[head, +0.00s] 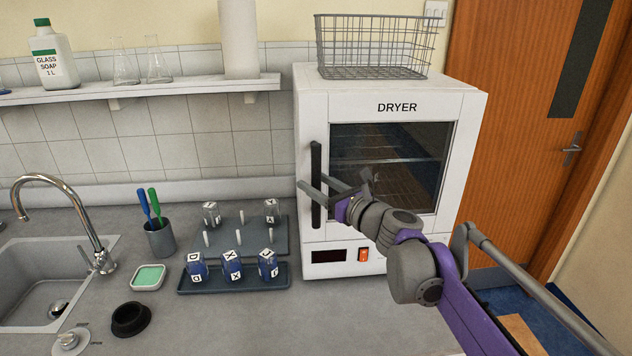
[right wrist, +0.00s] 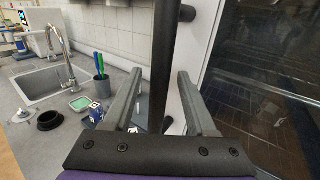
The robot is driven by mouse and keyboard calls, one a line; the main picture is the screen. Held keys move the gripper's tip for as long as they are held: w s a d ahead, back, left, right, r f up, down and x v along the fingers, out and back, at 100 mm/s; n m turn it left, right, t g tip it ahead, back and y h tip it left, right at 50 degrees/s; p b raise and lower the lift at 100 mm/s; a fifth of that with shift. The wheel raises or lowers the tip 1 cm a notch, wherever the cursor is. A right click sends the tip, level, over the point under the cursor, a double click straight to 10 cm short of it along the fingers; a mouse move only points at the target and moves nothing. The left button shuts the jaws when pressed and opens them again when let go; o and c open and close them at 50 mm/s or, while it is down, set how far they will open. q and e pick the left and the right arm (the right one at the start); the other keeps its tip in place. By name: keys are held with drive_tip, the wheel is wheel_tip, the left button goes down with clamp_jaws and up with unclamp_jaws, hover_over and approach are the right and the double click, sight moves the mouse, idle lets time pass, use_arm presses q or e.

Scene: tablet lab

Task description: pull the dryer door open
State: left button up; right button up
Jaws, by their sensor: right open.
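The white dryer (head: 310,90) stands on the counter, with a dark glass window in its door (head: 390,227). The door looks closed. Its black vertical handle (head: 316,158) is on the left side; it also shows in the right wrist view (right wrist: 162,60). My right gripper (head: 312,181) is open at the handle's middle height. In the right wrist view its two fingers stand on either side of the handle, with gaps between. My left gripper is not in view.
A wire basket (head: 372,55) sits on the dryer. Left of the dryer are a rack (head: 265,237) and a tray (head: 215,288) with labelled blue vials, a pen cup (head: 160,240), a green sponge dish (head: 148,277) and a sink (head: 30,285). The counter before the dryer is clear.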

drive_tip(key=shift+w+a, duration=0.15)
drive_tip(key=shift+w, duration=0.05)
clamp_jaws()
idle(1.4)
